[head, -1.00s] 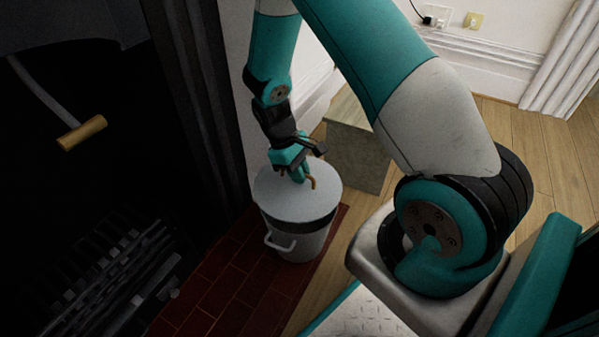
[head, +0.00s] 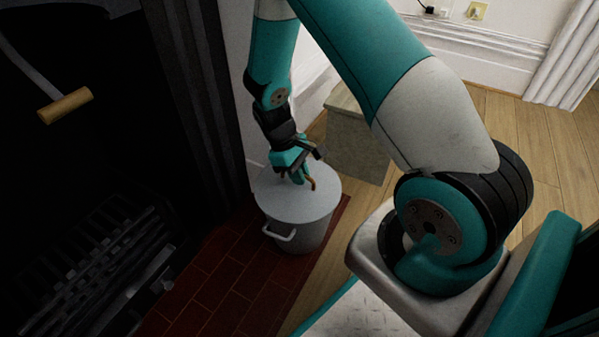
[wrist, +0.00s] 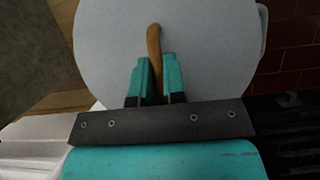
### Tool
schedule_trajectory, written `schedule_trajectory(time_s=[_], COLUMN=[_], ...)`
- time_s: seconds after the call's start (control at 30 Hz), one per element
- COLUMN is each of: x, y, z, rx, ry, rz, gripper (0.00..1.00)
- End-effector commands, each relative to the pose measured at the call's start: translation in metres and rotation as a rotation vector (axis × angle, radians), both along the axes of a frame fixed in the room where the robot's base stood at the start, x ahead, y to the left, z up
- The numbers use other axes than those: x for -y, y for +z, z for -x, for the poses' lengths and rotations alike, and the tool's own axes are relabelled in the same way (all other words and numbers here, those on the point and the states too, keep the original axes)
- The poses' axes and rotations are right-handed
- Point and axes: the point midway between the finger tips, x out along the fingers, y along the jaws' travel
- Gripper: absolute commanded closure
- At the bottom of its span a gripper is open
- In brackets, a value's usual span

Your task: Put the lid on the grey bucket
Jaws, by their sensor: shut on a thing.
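The lid (head: 272,200) is a round pale grey disc with a curved brown handle (head: 312,184). My gripper (head: 299,179) is shut on this handle, and its teal fingers clasp it from both sides in the wrist view (wrist: 156,80). The lid lies level over the top of the grey bucket (head: 312,234), with no dark gap visible between them at the near side. The bucket stands upright and has a pale side handle (head: 279,235). The lid hides the bucket's rim and inside, so I cannot tell whether it is fully seated.
The bucket stands on a dark red brick hearth (head: 215,285). A dark fireplace with a grate (head: 95,265) is at the left, with a wooden-handled tool (head: 65,105) above. A grey-beige box (head: 355,140) stands behind the bucket. Wooden floor (head: 555,150) is clear at the right.

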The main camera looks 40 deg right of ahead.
Motion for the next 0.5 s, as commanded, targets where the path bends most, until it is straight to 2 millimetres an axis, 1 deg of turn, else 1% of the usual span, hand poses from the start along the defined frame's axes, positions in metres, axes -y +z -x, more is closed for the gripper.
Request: schedule_trajectory(time_s=[0.07, 0.1, 0.17, 0.2, 0.5], x=[0.0000, 0.0000, 0.0000, 0.0000, -0.0002], y=[0.0004, 0.0004, 0.0005, 0.0005, 0.0020], z=[-0.0002, -0.0002, -0.0002, -0.0002, -0.0006], rx=[0.000, 0.000, 0.000, 0.000, 0.000], ry=[0.000, 0.000, 0.000, 0.000, 0.000], rz=[0.000, 0.000, 0.000, 0.000, 0.000], gripper=[1.00, 0.82, 0.68, 0.59, 0.59])
